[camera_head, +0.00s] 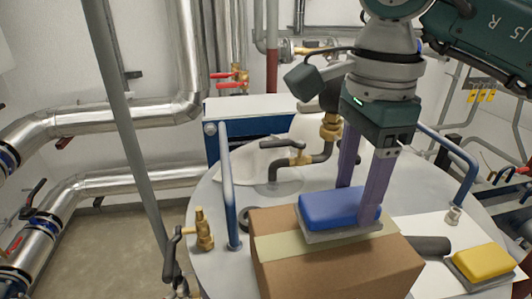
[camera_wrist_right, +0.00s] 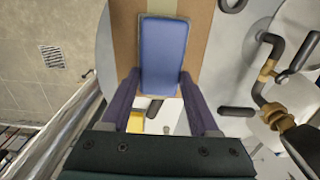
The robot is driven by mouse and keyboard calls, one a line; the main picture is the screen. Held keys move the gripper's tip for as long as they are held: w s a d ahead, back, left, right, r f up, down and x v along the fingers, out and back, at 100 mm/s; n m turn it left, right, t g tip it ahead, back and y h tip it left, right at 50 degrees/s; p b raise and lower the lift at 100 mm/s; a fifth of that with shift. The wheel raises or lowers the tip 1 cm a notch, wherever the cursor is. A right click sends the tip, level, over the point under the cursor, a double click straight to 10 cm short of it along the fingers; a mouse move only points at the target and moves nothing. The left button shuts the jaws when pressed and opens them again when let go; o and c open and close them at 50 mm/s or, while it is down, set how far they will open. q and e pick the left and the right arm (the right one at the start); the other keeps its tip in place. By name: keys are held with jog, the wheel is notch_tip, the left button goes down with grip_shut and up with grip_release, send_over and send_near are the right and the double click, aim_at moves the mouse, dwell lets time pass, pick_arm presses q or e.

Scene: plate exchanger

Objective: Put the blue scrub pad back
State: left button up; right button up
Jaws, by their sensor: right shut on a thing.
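The blue scrub pad (camera_head: 335,207), with a grey layer underneath, is flat and level at the top of the cardboard box (camera_head: 335,270). I cannot tell whether it touches the box or hovers slightly above it. My right gripper (camera_head: 358,212) comes down from above, its purple fingers shut on the pad. In the right wrist view the blue pad (camera_wrist_right: 163,55) extends away from the fingertips (camera_wrist_right: 161,80), which sit at its near end. My left gripper is in neither view.
The box stands on a round grey lid (camera_head: 215,215) with blue handles (camera_head: 228,185) and brass valves (camera_head: 204,230). A yellow scrub pad (camera_head: 483,262) lies right of the box, by a white sheet (camera_head: 430,228). A dark cylinder (camera_head: 432,245) lies between. Pipes line the left.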

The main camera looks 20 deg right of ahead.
aim_at(353, 198)
notch_tip(353, 198, down, 2)
jog(key=shift+f, duration=0.35)
jog(key=o, duration=1.2)
jog(key=shift+r, duration=0.1)
jog(key=shift+r+p, duration=0.15)
jog(key=shift+p, duration=0.15)
jog(key=shift+r+b, duration=0.25)
jog(key=shift+b, duration=0.15)
notch_tip(353, 198, up, 3)
jog(key=shift+w+r+b, duration=0.1)
jog(key=shift+w+b, duration=0.05)
jog(key=shift+b, duration=0.75)
notch_tip(353, 198, up, 8)
